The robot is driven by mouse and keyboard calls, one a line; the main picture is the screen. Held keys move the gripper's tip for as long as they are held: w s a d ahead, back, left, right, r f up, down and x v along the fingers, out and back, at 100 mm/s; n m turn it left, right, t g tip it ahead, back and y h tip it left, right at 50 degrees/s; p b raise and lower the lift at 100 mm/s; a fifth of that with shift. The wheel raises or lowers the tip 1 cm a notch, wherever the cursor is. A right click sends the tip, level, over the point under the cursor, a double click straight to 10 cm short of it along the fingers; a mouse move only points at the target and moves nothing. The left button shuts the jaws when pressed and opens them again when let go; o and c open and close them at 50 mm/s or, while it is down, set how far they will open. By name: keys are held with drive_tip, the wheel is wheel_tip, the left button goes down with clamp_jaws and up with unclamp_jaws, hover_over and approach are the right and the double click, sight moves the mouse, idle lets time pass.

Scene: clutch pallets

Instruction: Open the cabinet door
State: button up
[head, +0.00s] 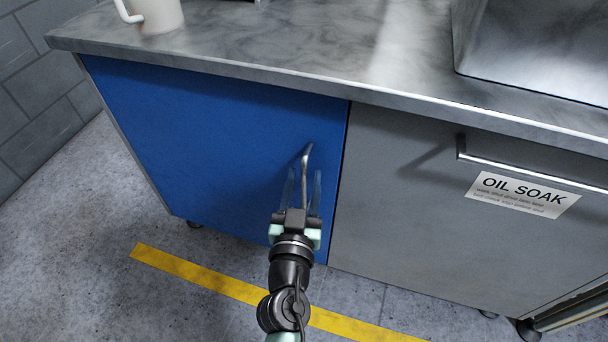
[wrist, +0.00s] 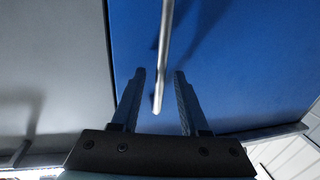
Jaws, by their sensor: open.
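The blue cabinet door (head: 220,140) is shut, flush beside a grey front. Its metal bar handle (head: 307,162) stands upright near the door's right edge. My gripper (head: 303,180) is in front of the door at the handle, with its fingers open. In the wrist view the handle (wrist: 162,60) comes down between the two fingertips of my gripper (wrist: 159,75), with a gap visible on each side. I cannot tell how deep the handle sits between the fingers.
A grey front (head: 420,200) with a horizontal handle (head: 530,170) and an "OIL SOAK" label (head: 522,194) is on the right. The countertop (head: 300,45) overhangs above, bearing a white mug (head: 160,14) and a metal box (head: 540,45). Floor with a yellow stripe (head: 200,277) lies in front.

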drive_tip(key=shift+w, duration=0.4)
clamp_jaws()
idle(1.3)
